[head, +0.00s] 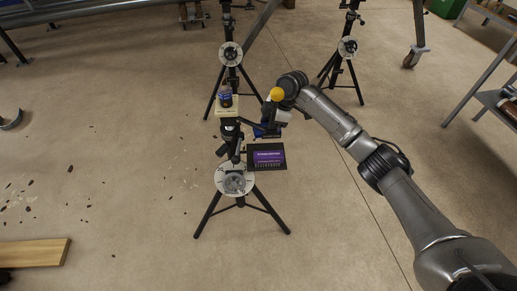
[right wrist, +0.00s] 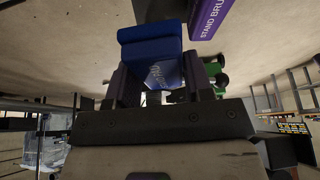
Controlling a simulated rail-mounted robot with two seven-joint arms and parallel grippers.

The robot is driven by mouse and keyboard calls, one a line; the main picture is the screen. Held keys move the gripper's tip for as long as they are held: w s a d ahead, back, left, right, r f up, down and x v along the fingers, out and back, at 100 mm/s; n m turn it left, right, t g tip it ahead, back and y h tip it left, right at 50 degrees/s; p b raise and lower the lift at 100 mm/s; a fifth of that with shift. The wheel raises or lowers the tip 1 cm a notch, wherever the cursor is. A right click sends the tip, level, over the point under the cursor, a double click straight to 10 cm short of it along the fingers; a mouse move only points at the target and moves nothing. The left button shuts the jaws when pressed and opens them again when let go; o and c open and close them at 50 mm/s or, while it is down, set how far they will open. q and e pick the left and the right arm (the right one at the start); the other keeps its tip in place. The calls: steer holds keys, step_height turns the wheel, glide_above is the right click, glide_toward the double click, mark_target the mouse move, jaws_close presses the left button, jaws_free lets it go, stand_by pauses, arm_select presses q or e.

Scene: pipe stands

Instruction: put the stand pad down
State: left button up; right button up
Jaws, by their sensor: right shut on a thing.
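My right gripper (right wrist: 160,82) is shut on a blue block with pale lettering, the stand pad (right wrist: 150,50), which sits between the two fingers in the right wrist view. In the head view the right gripper (head: 264,128) is beside the nearest pipe stand, on its right, and only a small blue part of the pad shows. A purple box with "STAND BRU…" lettering (right wrist: 212,15) is close to the pad in the wrist view. In the head view a purple-labelled box (head: 268,157) lies on a dark tray just below the gripper. My left gripper is not in view.
The nearest black tripod stand (head: 241,203) has a round plate. A cream platform (head: 228,112) bearing a dark bottle (head: 225,95) is behind it. Two more stands are at the back (head: 230,54) (head: 348,47). A wooden board (head: 35,252) lies at lower left.

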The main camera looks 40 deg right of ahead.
mark_target(268, 144)
steer(key=f, duration=0.1)
steer(key=f+b, duration=0.1)
steer(key=f, duration=0.1)
steer(key=shift+s+d+b, duration=0.1)
steer(key=shift+d+b, duration=0.2)
steer(key=f, duration=0.1)
steer(key=f+b, duration=0.1)
steer(key=shift+a+f+b, duration=0.2)
steer(key=shift+f+b, duration=0.1)
steer(key=shift+f, duration=0.5)
step_height(268, 144, down, 3)
steer(key=shift+f+b, duration=0.1)
steer(key=shift+b, duration=1.15)
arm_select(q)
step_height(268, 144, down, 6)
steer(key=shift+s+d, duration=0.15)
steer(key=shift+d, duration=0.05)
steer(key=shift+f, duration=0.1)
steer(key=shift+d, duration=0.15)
arm_select(e)
steer(key=o, duration=0.6)
